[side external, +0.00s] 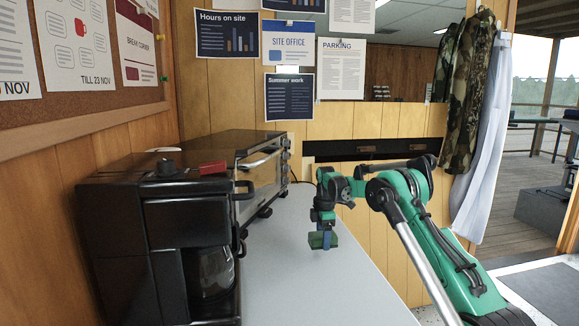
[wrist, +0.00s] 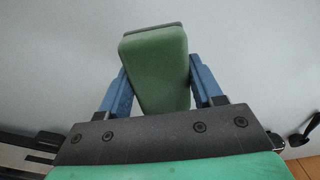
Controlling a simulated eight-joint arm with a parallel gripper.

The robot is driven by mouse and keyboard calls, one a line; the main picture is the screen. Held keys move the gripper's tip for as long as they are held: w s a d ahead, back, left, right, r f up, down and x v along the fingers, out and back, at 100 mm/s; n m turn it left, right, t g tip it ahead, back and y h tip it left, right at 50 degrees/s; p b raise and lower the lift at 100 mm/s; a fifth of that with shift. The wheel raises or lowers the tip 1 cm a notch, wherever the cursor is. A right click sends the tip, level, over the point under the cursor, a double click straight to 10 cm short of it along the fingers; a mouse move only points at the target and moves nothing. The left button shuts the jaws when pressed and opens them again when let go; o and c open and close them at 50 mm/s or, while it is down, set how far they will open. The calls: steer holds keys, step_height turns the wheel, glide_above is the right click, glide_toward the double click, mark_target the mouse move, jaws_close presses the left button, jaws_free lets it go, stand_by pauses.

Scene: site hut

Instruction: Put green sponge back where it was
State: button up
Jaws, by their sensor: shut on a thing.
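The green sponge (side external: 318,241) is held at the end of my arm, above the light counter in the side external view. In the wrist view the sponge (wrist: 156,75) sits between the two blue fingers of my gripper (wrist: 158,88), which is shut on it. The gripper (side external: 323,232) points down in the side view. The gap between sponge and counter is hard to judge; the sponge appears to be off the surface.
A black coffee maker (side external: 130,235) with a glass jug stands front left, a red block (side external: 213,168) on its top. A toaster oven (side external: 235,165) stands behind it against the wall. The counter (side external: 310,290) around the sponge is bare. Coats (side external: 465,90) hang at the right.

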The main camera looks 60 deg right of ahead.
mark_target(322, 258)
steer(key=shift+f, duration=1.9)
steer(key=shift+f, duration=0.2)
steer(key=o, duration=1.2)
